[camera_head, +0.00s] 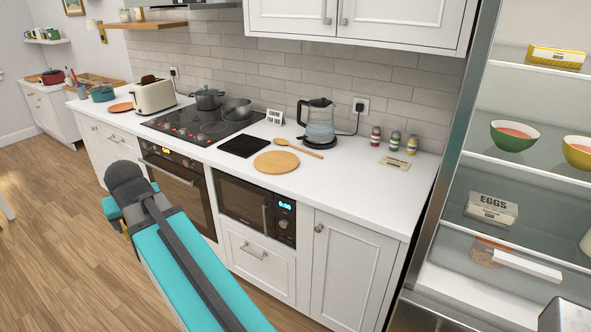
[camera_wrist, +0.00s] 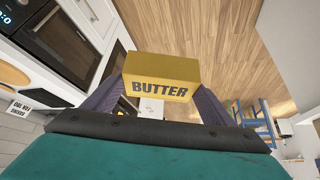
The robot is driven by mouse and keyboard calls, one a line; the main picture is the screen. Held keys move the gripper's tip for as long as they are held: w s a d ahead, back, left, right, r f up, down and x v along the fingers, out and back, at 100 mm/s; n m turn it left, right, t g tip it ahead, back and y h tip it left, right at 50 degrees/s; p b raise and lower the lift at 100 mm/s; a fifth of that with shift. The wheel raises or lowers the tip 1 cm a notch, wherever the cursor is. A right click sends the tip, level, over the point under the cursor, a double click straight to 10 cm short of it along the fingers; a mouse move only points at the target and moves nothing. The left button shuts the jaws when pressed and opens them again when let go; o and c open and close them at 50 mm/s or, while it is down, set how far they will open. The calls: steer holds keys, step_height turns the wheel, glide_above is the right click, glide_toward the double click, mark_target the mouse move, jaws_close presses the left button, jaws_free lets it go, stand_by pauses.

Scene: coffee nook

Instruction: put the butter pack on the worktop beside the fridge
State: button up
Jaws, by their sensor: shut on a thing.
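The yellow butter pack (camera_wrist: 165,68), marked BUTTER, is held between the two dark fingers of my gripper (camera_wrist: 158,88) in the wrist view. It is in the air, with the wooden floor behind it. In the head view my arm hides most of the gripper, and I cannot make out the held pack there. The white worktop (camera_head: 352,190) runs along the wall, with a bare stretch at its right end. The fridge (camera_head: 452,150) stands open to the right of it.
A wooden board (camera_head: 276,162), spoon (camera_head: 300,149), kettle (camera_head: 320,125), several small jars (camera_head: 394,140) and a small flat card (camera_head: 395,163) are on the worktop. The fridge shelves hold a yellow pack (camera_head: 556,57), bowls (camera_head: 513,136) and an egg box (camera_head: 491,208).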

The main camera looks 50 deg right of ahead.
steer(key=s+d+f+m+g+h+b, duration=0.15)
steer(key=s+d+m, duration=0.3)
steer(key=d, duration=0.65)
steer(key=s+d+f+m+g+h, duration=0.1)
steer(key=s+d+m+g, duration=0.15)
steer(key=s+d, duration=0.6)
steer(key=s+d+f+m+g+h+b, duration=0.15)
steer(key=d+m, duration=0.35)
steer(key=d, duration=0.9)
steer(key=s+d+m+g, duration=0.1)
steer(key=s+d+m, duration=0.2)
steer(key=s+d, duration=0.3)
steer(key=s+d+m+g, duration=0.2)
steer(key=s+d+m, duration=0.2)
steer(key=s, duration=0.8)
steer(key=s+d+m+g+y, duration=0.1)
steer(key=s+d+m+g, duration=0.1)
steer(key=s+d, duration=0.6)
steer(key=shift+s+d+f+m+b, duration=0.15)
steer(key=shift+s+m+b, duration=0.25)
steer(key=shift+s+m, duration=0.5)
steer(key=shift+s+d, duration=0.15)
steer(key=shift+s, duration=0.3)
